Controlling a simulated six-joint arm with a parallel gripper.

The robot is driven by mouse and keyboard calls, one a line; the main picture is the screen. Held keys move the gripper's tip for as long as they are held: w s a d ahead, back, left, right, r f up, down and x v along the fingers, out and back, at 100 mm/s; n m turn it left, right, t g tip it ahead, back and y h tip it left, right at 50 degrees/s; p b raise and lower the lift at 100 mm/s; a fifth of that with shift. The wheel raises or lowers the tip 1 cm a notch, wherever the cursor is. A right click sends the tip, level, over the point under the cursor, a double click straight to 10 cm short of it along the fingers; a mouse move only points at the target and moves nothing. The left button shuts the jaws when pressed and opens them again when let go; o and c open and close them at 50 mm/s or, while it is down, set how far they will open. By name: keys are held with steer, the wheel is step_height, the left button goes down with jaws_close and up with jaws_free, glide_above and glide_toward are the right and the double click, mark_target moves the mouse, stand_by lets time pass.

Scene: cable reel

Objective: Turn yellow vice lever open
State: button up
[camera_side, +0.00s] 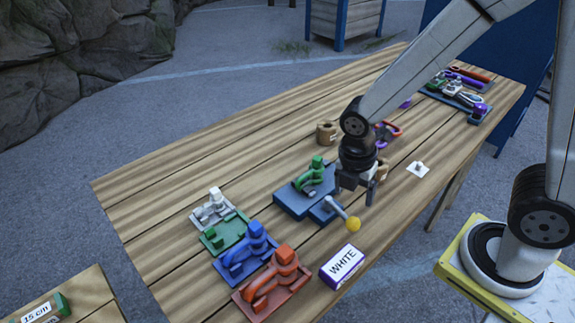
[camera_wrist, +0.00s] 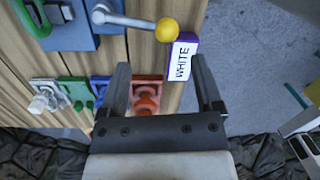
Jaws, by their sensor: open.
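The vice lever is a grey metal rod (camera_side: 337,206) with a yellow ball knob (camera_side: 353,224) at its end, at the front of the blue vice (camera_side: 291,200). A green part (camera_side: 313,177) sits on the vice. In the wrist view the rod (camera_wrist: 125,20) runs right to the yellow knob (camera_wrist: 167,30), and the blue vice (camera_wrist: 75,30) is at the upper left. My gripper (camera_side: 358,196) is open and empty, above and beside the lever in the side view. In the wrist view the fingers (camera_wrist: 160,85) are spread, with the knob beyond their tips. I see no contact with the lever.
A purple-and-white box marked WHITE (camera_side: 343,264) stands close to the knob. White, green, blue and orange fixtures (camera_side: 271,280) line the table's left end. A brown cup (camera_side: 327,132) and a tool tray (camera_side: 457,92) are farther back. The table's left rear is clear.

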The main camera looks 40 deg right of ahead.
mark_target(353, 219)
steer(key=n, duration=0.4)
steer(key=a+n+g, duration=0.1)
steer(key=n, duration=0.2)
steer(key=shift+s+a+f+h, duration=0.1)
steer(key=shift+s+f+h, duration=0.05)
steer(key=shift+f+h, duration=0.25)
steer(key=shift+f, duration=0.1)
steer(key=shift+s+d+f, duration=0.15)
steer(key=shift+d+f, duration=0.05)
steer(key=shift+f, duration=1.05)
steer(key=shift+s+d+f, duration=0.15)
steer(key=shift+s+f, duration=0.05)
steer(key=shift+f, duration=1)
steer(key=shift+s+d+f, duration=0.15)
steer(key=shift+d+f, duration=0.05)
steer(key=shift+f, duration=1.05)
jaws_close()
